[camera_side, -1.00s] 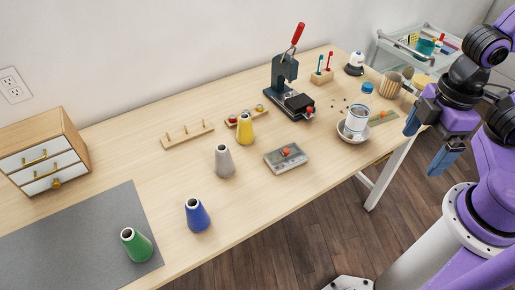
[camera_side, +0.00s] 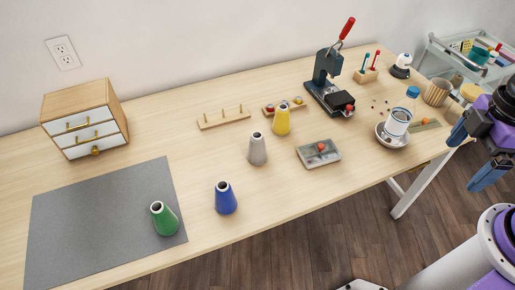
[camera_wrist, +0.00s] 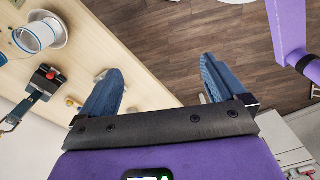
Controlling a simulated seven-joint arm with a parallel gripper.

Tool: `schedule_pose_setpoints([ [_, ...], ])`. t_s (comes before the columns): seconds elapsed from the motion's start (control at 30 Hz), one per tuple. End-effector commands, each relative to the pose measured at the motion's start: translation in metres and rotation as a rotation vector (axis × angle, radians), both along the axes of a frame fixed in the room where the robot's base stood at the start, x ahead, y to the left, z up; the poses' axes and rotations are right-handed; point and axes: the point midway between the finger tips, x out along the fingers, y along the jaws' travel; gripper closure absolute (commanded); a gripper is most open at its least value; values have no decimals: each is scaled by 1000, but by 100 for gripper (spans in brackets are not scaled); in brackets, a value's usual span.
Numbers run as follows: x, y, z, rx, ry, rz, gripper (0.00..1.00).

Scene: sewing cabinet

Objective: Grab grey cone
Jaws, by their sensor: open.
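The grey cone (camera_side: 257,149) stands upright on the wooden table, between the yellow cone (camera_side: 281,120) behind it and the blue cone (camera_side: 225,198) in front. A green cone (camera_side: 164,218) stands at the left on the grey mat (camera_side: 90,215). My gripper (camera_side: 474,160) is at the right edge of the side view, beyond the table's right end and far from the grey cone. In the wrist view my gripper (camera_wrist: 160,85) has its two blue fingers wide apart with nothing between them. The grey cone is not seen in the wrist view.
A small drawer cabinet (camera_side: 84,120) stands at the left back. A grey tray (camera_side: 318,152) lies right of the grey cone. A peg rack (camera_side: 223,118) and a black press (camera_side: 328,85) stand behind.

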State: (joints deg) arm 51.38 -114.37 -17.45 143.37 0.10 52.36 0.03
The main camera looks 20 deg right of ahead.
Motion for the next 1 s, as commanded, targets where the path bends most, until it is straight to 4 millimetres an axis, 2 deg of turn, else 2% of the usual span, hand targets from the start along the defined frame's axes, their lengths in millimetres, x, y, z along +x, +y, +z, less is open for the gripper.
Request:
schedule_pose_setpoints([
  [0.37,0,0,0,0,0,0,2],
  [0.4,0,0,0,0,0,0,15],
  [0.43,0,0,0,0,0,0,20],
  [0.73,1,2,-1,5,1,-3,20],
  [0.87,8,23,-10,48,4,-27,20],
  [1.0,27,70,-30,151,1,-98,20],
])
